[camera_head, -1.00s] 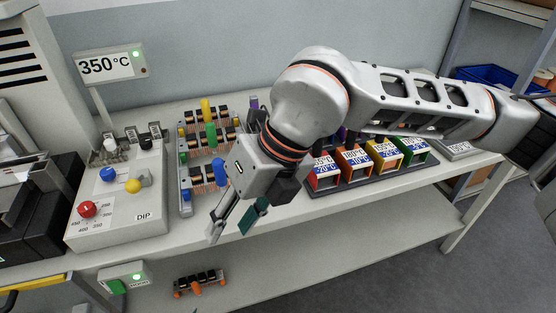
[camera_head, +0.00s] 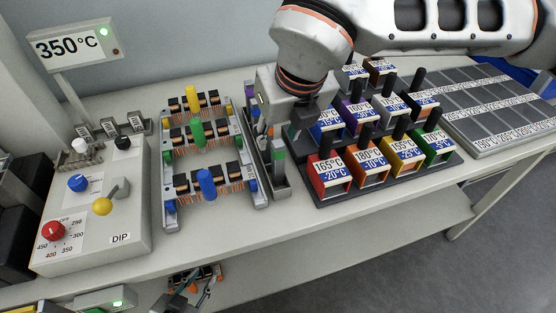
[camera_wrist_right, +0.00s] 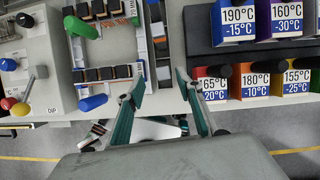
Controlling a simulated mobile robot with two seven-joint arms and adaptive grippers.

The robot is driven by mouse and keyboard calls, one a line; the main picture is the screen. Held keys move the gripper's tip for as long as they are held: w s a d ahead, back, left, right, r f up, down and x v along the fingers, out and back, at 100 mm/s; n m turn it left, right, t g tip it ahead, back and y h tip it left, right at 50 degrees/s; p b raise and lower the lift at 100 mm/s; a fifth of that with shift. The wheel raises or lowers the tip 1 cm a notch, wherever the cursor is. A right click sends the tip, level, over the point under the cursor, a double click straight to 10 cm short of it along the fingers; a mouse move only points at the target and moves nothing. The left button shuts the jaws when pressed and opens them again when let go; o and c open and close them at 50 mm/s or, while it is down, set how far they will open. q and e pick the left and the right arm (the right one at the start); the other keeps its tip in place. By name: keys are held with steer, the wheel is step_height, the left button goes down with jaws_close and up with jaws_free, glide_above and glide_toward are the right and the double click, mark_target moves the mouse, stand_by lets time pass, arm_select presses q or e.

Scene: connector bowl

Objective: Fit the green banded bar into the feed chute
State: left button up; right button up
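A bar with a green handle (camera_head: 197,132), dark blocks and copper bands lies in the middle of the rack (camera_head: 170,212), between the yellow and blue ones. Its green handle (camera_wrist_right: 80,27) also shows in the right wrist view. A narrow grey channel (camera_head: 281,192), which looks like the feed chute, stands right of the rack. My right gripper (camera_head: 276,155) is over this channel and hides part of it. In the right wrist view its teal fingers (camera_wrist_right: 165,108) are spread with nothing held between them. My left gripper (camera_head: 193,290) is low, below the table's front edge, small and partly cut off.
A control box (camera_head: 95,215) with coloured knobs and a lever stands at the left. Temperature-labelled coloured bins with black handles (camera_head: 330,178) stand close right of the channel. A grey gridded panel (camera_head: 490,110) lies beyond them. The table front is clear.

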mark_target(279, 143)
steer(key=x, duration=0.5)
steer(key=shift+d+f, duration=0.2)
steer(key=shift+d, duration=0.1)
steer(key=shift+r, duration=0.1)
jaws_close()
